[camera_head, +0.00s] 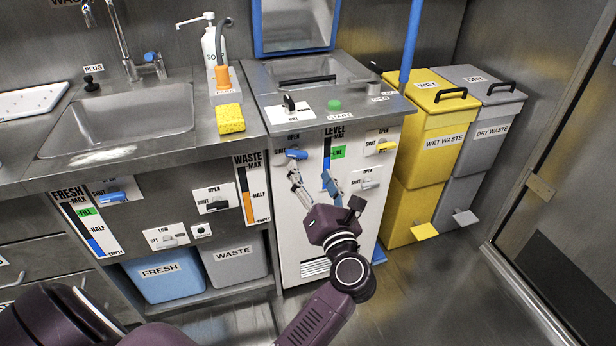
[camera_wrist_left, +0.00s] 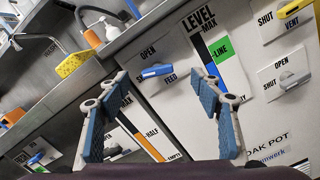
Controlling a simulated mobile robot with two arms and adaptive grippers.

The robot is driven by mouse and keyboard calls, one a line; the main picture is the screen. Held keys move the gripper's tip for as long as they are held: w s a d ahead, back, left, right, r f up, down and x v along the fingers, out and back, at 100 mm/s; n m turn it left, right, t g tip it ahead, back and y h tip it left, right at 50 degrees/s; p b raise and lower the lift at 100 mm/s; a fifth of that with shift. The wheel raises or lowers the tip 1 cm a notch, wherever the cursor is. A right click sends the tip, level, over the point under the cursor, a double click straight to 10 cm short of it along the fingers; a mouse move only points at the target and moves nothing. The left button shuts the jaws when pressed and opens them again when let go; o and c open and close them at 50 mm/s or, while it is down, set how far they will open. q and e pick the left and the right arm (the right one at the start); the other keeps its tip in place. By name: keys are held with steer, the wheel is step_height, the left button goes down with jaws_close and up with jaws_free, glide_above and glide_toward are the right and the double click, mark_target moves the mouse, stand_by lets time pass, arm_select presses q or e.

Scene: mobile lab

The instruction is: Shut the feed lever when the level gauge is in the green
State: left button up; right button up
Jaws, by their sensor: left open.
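The feed lever (camera_head: 297,154) is a blue handle on the white panel of the soak pot, beside OPEN and SHUT labels. It also shows in the left wrist view (camera_wrist_left: 157,70), lying roughly sideways; I cannot tell its exact setting. The level gauge (camera_head: 326,166) is a vertical strip right of it, with a green LINE mark (camera_head: 338,152). In the left wrist view the gauge (camera_wrist_left: 235,77) has blue below and dark above. The blue top looks near the green's lower edge. My left gripper (camera_head: 315,186) is open and empty, in front of the panel below the lever, apart from it.
A sink counter (camera_head: 150,150) with a yellow sponge (camera_head: 230,119) stands left. Yellow (camera_head: 425,150) and grey (camera_head: 485,140) waste bins stand right. Floor is free in front.

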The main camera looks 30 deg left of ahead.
mark_target(298, 157)
arm_select(q)
steer(key=w+a, duration=0.1)
steer(key=w+a+n, duration=0.1)
steer(key=a, duration=0.1)
steer(key=w+a+n+g+b, duration=0.1)
steer(key=a, duration=0.1)
steer(key=shift+w+a+f, duration=0.15)
steer(key=shift+w+a, duration=0.05)
steer(key=shift+w, duration=0.05)
steer(key=shift+w+a, duration=0.4)
steer(key=shift+a, duration=0.05)
arm_select(e)
steer(key=w+a+r+t, duration=0.1)
steer(key=w+r+t, duration=0.1)
steer(key=r, duration=0.3)
steer(key=shift+w+y, duration=0.3)
steer(key=shift+w, duration=0.55)
